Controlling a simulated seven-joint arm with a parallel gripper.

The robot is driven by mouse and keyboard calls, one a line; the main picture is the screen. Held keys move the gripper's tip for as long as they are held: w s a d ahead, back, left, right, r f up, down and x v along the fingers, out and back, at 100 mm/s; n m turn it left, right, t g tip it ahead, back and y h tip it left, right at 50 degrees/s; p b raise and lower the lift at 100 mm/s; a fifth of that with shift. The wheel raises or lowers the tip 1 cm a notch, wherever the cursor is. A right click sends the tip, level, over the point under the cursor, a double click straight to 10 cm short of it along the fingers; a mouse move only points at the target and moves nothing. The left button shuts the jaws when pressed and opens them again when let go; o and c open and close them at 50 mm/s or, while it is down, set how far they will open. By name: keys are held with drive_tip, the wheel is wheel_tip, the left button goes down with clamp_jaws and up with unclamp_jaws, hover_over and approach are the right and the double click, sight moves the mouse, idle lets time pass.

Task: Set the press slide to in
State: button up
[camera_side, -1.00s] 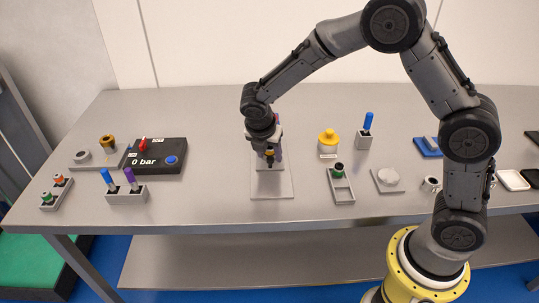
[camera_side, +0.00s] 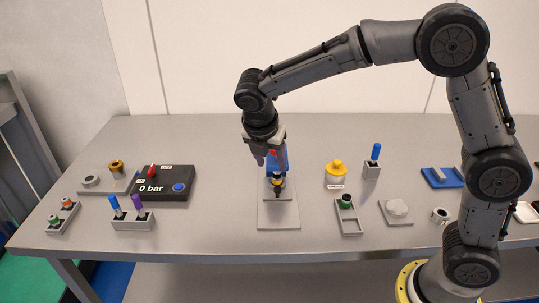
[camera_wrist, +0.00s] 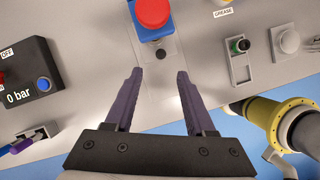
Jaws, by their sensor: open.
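The press (camera_side: 284,160) is a blue block with a large red button (camera_wrist: 152,12) on top. It stands on a pale grey base plate (camera_side: 278,216) near the middle of the table. A small dark round knob (camera_wrist: 160,53) sits on the grey part in front of the blue block; in the side view it shows dark with a yellowish part (camera_side: 277,182). I cannot tell the slide's setting. My gripper (camera_wrist: 156,71) points down, open and empty. In the wrist view the knob lies just beyond and between the fingertips, apart from both. In the side view the gripper partly hides the press.
A black box reading "0 bar" (camera_side: 165,190) and a holder with blue and purple sticks (camera_side: 132,222) stand left. A yellow-topped pot (camera_side: 336,172), a tray with a green-topped piece (camera_side: 349,220) and a pale lump on a plate (camera_side: 397,209) stand right. The table between is clear.

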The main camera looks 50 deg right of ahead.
drive_tip(key=shift+v, duration=1.2)
drive_tip(key=shift+d, duration=0.1)
drive_tip(key=s+d+r+m+t+y, duration=0.1)
drive_tip(key=s+d+r+m+t, duration=0.1)
drive_tip(key=s+d+r+m, duration=0.6)
drive_tip(key=s+a+f+m+t+y, duration=0.1)
drive_tip(key=s+f+m, duration=0.1)
drive_tip(key=s+m, duration=0.5)
drive_tip(key=s+f+m+y, duration=0.2)
drive_tip(key=s+m, duration=0.5)
drive_tip(key=s, duration=0.3)
drive_tip(key=shift+s+a+m+t, duration=0.3)
drive_tip(key=shift+s+a+t, duration=0.05)
drive_tip(key=shift+a+t, duration=0.05)
